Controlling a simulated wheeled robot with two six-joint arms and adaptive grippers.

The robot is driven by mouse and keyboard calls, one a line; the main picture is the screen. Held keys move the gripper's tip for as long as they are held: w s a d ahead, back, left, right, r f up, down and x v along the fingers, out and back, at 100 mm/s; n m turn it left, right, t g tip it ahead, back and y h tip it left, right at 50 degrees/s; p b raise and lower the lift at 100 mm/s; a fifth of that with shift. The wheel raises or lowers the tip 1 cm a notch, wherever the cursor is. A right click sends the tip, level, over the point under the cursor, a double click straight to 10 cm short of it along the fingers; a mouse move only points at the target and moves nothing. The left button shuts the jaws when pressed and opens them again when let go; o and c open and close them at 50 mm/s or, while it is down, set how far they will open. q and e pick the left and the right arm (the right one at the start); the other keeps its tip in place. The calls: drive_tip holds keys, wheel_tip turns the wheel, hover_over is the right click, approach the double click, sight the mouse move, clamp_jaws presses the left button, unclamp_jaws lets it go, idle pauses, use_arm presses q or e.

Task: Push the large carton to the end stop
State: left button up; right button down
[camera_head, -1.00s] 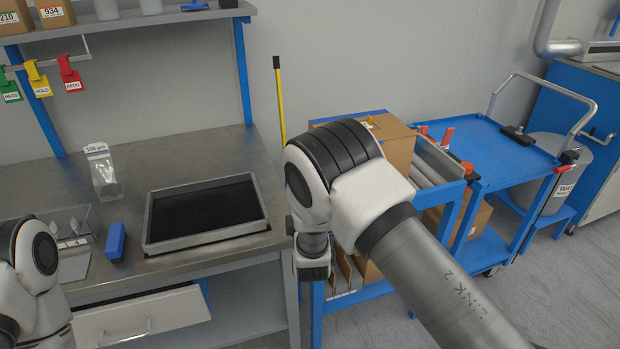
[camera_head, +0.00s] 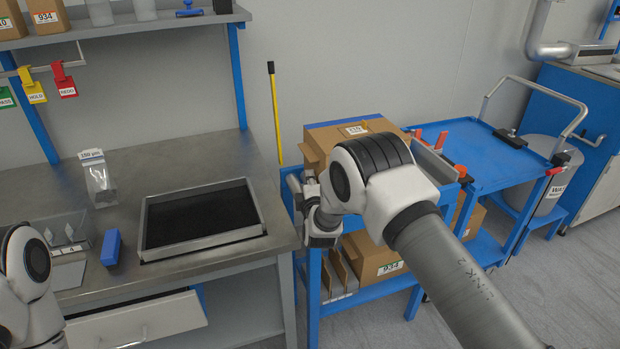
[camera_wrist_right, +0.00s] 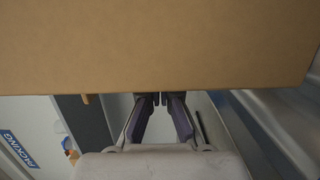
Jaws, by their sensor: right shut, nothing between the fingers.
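The large carton (camera_head: 340,137) is a brown box with a white label, on the top of the blue roller cart (camera_head: 315,310). My right arm covers part of its front. In the right wrist view the carton (camera_wrist_right: 160,45) fills the upper half. My right gripper (camera_wrist_right: 160,98) is shut and empty, its fingertips at the carton's lower edge in the picture. I cannot tell whether they touch it. In the head view the right gripper is small and partly hidden at the carton's left front. Orange-red parts (camera_head: 442,140) show right of the carton; I cannot tell which is the end stop. My left gripper is out of view.
A workbench with a black-floored tray (camera_head: 150,245) stands left of the cart. A yellow pole (camera_head: 275,115) leans behind. A blue trolley (camera_head: 490,150) stands close on the right. Another carton (camera_head: 372,262) sits on the cart's lower shelf.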

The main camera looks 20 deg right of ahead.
drive_tip(key=d, duration=0.5)
drive_tip(key=d+b, duration=0.1)
drive_tip(key=d, duration=0.8)
drive_tip(key=shift+w+d+b, duration=0.25)
drive_tip(key=shift+d+b, duration=0.1)
drive_tip(key=shift+b, duration=0.05)
